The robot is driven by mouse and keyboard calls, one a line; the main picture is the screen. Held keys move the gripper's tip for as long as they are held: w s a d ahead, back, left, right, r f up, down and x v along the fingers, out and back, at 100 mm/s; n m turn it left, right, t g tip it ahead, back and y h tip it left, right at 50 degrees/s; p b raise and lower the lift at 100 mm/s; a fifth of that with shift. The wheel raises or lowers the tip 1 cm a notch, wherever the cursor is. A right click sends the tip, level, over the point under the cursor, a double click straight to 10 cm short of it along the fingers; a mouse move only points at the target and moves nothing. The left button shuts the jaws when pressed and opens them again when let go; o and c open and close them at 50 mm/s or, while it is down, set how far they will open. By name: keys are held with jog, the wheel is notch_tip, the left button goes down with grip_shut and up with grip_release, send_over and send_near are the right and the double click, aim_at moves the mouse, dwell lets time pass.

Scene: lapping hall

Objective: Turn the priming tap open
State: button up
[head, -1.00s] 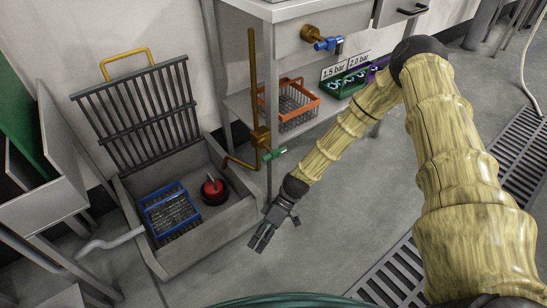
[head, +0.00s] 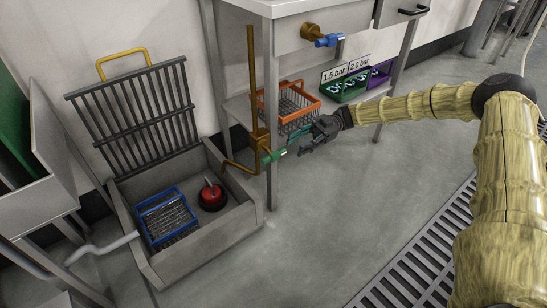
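A tap with a green handle (head: 274,156) sits low on a brass standpipe (head: 252,85), beside the open sump trough. A second tap with a blue handle (head: 328,40) is on a brass fitting under the table top. Which of them is the priming tap is not marked. My gripper (head: 296,146) is just right of the green handle, its fingers pointing left towards it. A small gap seems to lie between them, though contact is hard to judge. The finger opening is too small and dark to make out.
The grey trough (head: 240,222) holds a blue basket (head: 168,214) and a red-topped round object (head: 212,196); its grate (head: 135,118) stands raised behind. A table leg (head: 271,185) stands close by the green tap. An orange basket (head: 290,104) and bins sit on the shelf. The floor in front is clear.

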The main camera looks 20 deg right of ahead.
aim_at(274, 156)
jog(key=b+x, duration=0.3)
jog(key=x, duration=0.5)
jog(key=shift+s+a+f, duration=0.15)
jog(key=shift+a+f, duration=0.05)
jog(key=shift+a, duration=0.2)
jog(key=shift+s+a+r, duration=0.15)
jog(key=shift+s+a, duration=0.15)
jog(key=shift+a, duration=0.4)
grip_shut()
